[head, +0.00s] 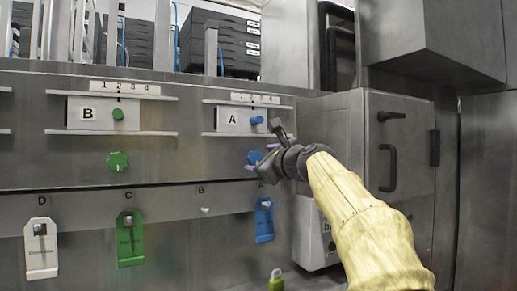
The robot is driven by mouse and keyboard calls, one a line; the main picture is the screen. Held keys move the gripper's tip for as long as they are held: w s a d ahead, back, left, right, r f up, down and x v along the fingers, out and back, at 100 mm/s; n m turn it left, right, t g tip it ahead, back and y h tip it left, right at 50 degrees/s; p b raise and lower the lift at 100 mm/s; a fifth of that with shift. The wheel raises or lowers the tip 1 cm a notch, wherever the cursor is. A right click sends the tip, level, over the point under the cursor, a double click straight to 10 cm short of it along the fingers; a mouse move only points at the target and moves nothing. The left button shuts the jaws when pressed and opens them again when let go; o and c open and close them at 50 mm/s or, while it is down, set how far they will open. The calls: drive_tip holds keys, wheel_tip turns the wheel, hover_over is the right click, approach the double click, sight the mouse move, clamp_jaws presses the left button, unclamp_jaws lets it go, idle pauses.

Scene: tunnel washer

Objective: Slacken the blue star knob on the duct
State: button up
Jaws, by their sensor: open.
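The blue star knob (253,157) sits on the steel duct face (195,158), below the slide marked A (232,119). Its right side is partly hidden by my gripper. My gripper (262,157) is open and empty, with its dark fingers around the knob's right side in the picture. I cannot tell whether the fingers touch the knob. My arm reaches in from the lower right.
A green star knob (118,161) sits to the left, below the slide marked B (103,112). Below hang a white tag (41,250), a green tag (130,240) and a blue tag (264,221). A steel cabinet (400,150) with a dark handle stands at right.

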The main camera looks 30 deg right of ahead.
sight(254, 158)
drive_tip(key=shift+w+p, duration=0.6)
drive_tip(key=shift+w, duration=0.7)
drive_tip(key=c, duration=1)
drive_tip(key=shift+o, duration=0.2)
